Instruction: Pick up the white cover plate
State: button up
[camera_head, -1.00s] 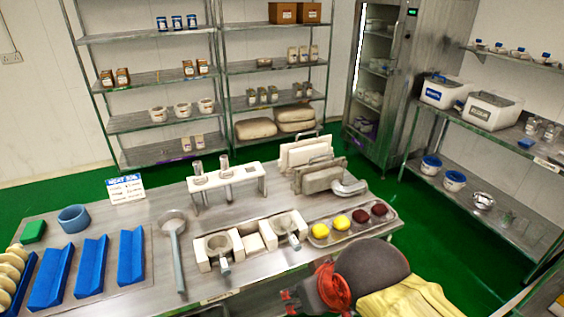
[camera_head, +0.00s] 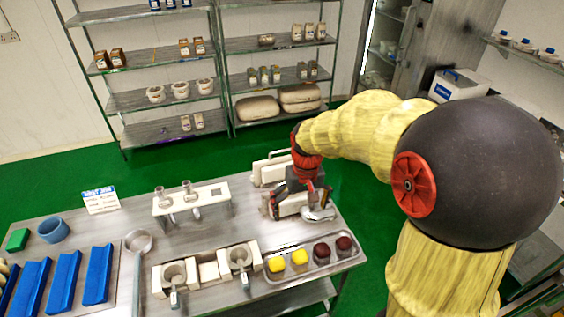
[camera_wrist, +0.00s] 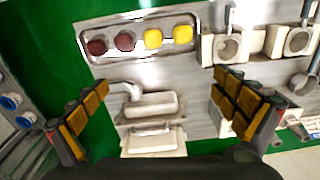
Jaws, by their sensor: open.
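My gripper (camera_head: 297,196) is above the plates, fingers spread wide and empty. In the wrist view, both plates lie between the fingers (camera_wrist: 162,84), with no visible contact.
A metal tray (camera_head: 356,254) with two yellow and two dark red balls lies in front of the plates. White blocks with metal cups (camera_head: 208,270) and a white stand (camera_head: 218,190) are to the left. Shelves stand behind, across a green floor gap.

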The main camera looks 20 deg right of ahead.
jog(key=w+d+f+p, duration=0.25)
jog(key=w+p, duration=0.35)
jog(key=w, duration=0.5)
jog(key=n+t+p, duration=0.1)
jog(key=t+p, duration=0.3)
jog(key=p, duration=0.2)
send_near(282, 157)
jog(key=shift+w+p+x, duration=0.2)
jog(key=shift+p+x, duration=1)
jog(key=shift+x, duration=3)
jog(key=shift+r, duration=0.1)
jog(key=c, duration=0.3)
jog(key=c, duration=1.5)
jog(key=shift+w+r, duration=0.1)
jog(key=shift+r, duration=0.05)
